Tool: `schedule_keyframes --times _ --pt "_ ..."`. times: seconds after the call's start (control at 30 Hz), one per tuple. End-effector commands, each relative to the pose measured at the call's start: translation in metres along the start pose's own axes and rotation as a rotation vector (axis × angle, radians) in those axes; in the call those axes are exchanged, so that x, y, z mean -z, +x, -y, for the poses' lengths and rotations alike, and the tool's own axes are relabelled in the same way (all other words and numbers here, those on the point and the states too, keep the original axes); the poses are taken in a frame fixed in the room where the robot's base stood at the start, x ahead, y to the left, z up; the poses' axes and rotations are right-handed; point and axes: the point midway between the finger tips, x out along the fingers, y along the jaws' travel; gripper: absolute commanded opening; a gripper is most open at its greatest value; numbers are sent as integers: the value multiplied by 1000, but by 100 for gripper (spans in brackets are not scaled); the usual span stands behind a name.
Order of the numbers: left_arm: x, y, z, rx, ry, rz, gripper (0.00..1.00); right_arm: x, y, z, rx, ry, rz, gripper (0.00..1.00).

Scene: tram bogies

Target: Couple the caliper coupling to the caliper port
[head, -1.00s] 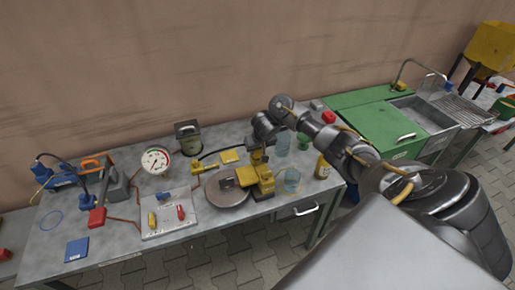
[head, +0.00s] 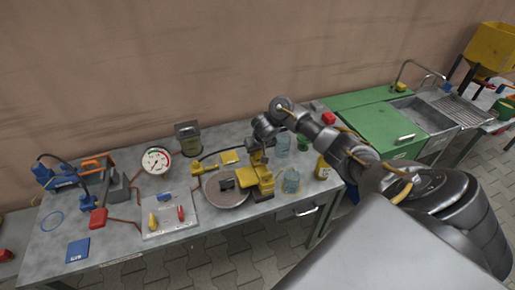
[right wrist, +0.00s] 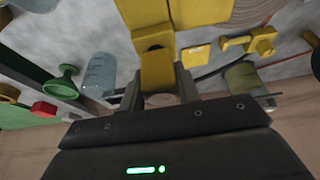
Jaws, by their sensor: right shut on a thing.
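My right gripper (head: 259,146) reaches down over the bench from the right. In the right wrist view its fingers (right wrist: 158,92) are shut on a yellow block-like part (right wrist: 157,68), which I take for the caliper coupling. This part sits against a larger yellow body (right wrist: 172,12), seemingly the caliper (head: 262,180), at the right of a round grey disc (head: 226,190). I cannot make out the caliper port, nor whether the held part is seated or only touching. My left gripper is not in view.
A yellow fitting (head: 197,168) with a dark hose lies left of the gripper, near a yellow plate (head: 229,157). A dial gauge (head: 156,160) and a grey panel (head: 168,216) are further left.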

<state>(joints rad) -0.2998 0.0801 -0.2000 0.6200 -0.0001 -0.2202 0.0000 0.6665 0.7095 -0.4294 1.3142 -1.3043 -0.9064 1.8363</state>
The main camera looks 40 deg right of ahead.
Motion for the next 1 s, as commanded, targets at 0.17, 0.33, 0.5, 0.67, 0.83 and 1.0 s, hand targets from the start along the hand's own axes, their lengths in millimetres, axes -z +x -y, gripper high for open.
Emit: schedule_keyframes --times 0.17,0.33,0.5,0.67,0.83,1.0 --pt "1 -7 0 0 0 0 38 0 -1 0 0 -1 1 12" --pt "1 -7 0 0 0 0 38 0 0 0 0 0 1 12" --pt "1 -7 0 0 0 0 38 0 0 0 0 0 1 12" --pt "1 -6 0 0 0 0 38 0 1 0 0 0 1 12" --pt "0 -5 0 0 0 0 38 -2 3 0 0 0 1 12" --pt "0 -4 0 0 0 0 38 -3 7 0 0 0 2 12"
